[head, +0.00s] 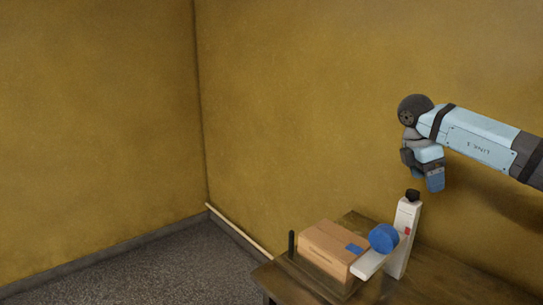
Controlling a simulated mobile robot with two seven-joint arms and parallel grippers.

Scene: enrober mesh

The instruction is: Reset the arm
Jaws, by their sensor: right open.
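My right arm comes in from the right edge, light blue with dark bands. Its gripper (434,184) hangs downward beyond the dark wrist joint, open, with nothing seen between its fingers. The finger gap is hard to make out at this size. In the picture it is just above a white upright piece (404,238) with a black top and a small red mark. A white bar (371,263) extends left from the foot of that upright, and a blue round part (384,238) sits beside it. My left gripper is not in view.
A brown cardboard box (326,249) with a blue label stands on the wooden table (445,281), left of the white piece. A thin dark upright post (291,245) is at the box's left. Yellow walls (300,100) enclose the corner. Grey floor (130,265) is clear at left.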

